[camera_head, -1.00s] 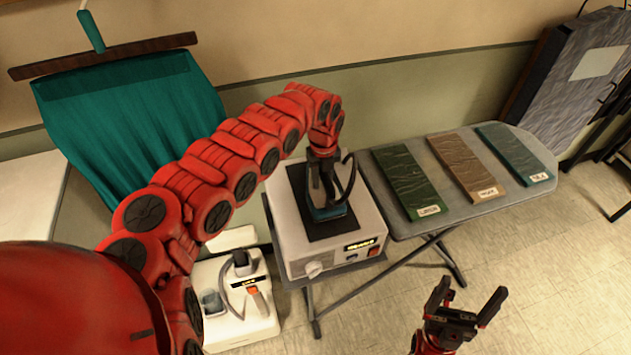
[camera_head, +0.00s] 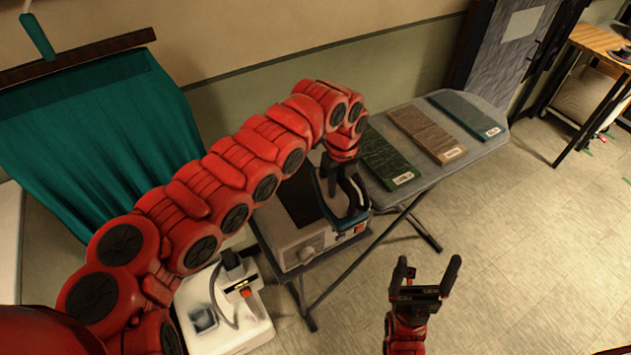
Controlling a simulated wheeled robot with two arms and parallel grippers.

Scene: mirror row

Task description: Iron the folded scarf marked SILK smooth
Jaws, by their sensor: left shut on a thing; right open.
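Three folded scarves lie side by side on the grey ironing board (camera_head: 412,192). The teal scarf (camera_head: 458,112) is at the far right; its small tag looks like SILK in the earlier frame but is blurred now. The brown scarf (camera_head: 425,133) is in the middle. The dark green scarf (camera_head: 383,160) is at the left, nearest the iron. My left gripper (camera_head: 338,172) is shut on the handle of the iron (camera_head: 352,212). The iron is over the right side of the control box (camera_head: 296,246), left of the board. My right gripper (camera_head: 425,276) is open and empty, over the floor.
A dark pad (camera_head: 299,200) lies on the box. A white device (camera_head: 238,325) with a cable stands front left. A teal cloth (camera_head: 95,135) hangs at the left. A dark cabinet (camera_head: 500,60) and a wooden table (camera_head: 602,42) are at the back right.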

